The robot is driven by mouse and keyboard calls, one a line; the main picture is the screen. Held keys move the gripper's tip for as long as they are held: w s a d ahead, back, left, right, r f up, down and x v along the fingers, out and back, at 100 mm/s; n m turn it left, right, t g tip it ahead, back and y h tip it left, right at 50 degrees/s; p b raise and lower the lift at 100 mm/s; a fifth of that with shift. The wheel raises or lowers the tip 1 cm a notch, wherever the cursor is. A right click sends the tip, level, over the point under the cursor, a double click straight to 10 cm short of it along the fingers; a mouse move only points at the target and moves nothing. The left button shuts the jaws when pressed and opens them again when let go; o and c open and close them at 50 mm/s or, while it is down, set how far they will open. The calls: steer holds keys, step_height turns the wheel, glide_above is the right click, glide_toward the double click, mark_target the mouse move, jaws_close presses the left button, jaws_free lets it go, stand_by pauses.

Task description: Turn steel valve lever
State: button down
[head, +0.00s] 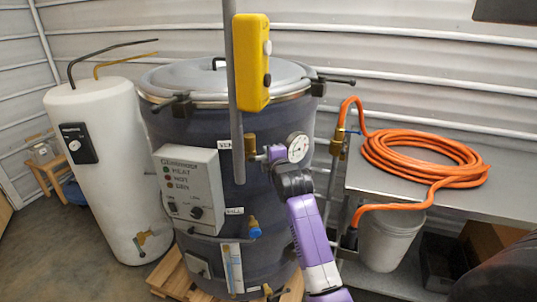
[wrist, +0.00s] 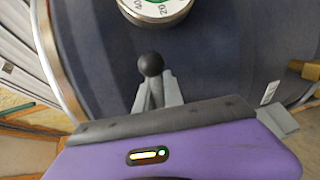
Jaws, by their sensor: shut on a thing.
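The valve lever (wrist: 150,64) shows in the wrist view as a round black knob on a thin stem, just below a round gauge. My gripper (wrist: 156,92) has its two grey fingers closed on the stem under the knob. In the head view my gripper (head: 261,157) reaches the front of the large dark vessel (head: 272,240), beside a brass fitting (head: 250,146) and the white-faced gauge (head: 298,148). The lever is too small or hidden there to make out.
A grey pipe (head: 234,90) with a yellow control box (head: 252,62) hangs in front. A control panel (head: 189,186) is left of my arm. An orange hose (head: 420,158) lies coiled on the right bench. A white tank (head: 105,175) stands at the left.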

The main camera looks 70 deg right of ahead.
steer(key=c, duration=1.5)
jaws_free()
steer(key=shift+o, duration=0.2)
steer(key=b+v, duration=0.1)
steer(key=v, duration=0.7)
steer(key=shift+w, duration=0.1)
